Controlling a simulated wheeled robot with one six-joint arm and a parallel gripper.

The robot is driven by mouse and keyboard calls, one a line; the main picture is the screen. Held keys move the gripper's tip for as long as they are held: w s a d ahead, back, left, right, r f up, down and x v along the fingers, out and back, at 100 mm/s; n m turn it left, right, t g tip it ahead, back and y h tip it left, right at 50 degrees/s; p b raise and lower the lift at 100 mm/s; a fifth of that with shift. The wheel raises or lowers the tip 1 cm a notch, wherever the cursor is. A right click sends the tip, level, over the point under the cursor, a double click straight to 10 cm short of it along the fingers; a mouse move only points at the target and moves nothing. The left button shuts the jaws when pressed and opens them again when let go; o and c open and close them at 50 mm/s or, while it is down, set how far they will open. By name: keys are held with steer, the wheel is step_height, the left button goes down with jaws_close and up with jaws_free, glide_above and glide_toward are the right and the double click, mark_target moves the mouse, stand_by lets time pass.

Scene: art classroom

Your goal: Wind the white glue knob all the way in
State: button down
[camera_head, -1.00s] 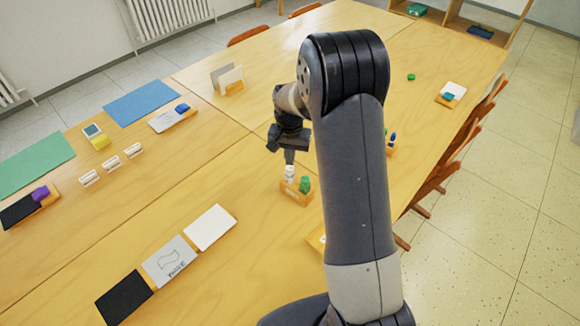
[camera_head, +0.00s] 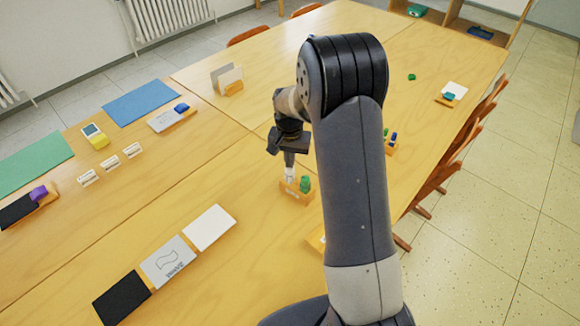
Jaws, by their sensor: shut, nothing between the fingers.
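The white glue knob (camera_head: 290,178) stands upright at the left end of a small orange wooden holder (camera_head: 296,197) on the table. A green knob-like piece (camera_head: 305,184) stands beside it in the same holder. My gripper (camera_head: 290,164) points down directly above the white knob, its fingers shut with nothing between them. The fingertips are at the knob's top; I cannot tell whether they touch it. The gripper partly covers the knob's upper end.
White, grey and black cards (camera_head: 168,262) lie at the front left. Upright cards in a stand (camera_head: 229,82) are behind. Another small holder (camera_head: 390,148) is partly hidden behind my arm. The table left of the glue holder is clear.

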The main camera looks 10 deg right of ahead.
steer(key=shift+r, duration=0.15)
steer(key=shift+r+p, duration=0.3)
steer(key=c, duration=2.2)
jaws_free()
steer(key=shift+c, duration=2)
jaws_free()
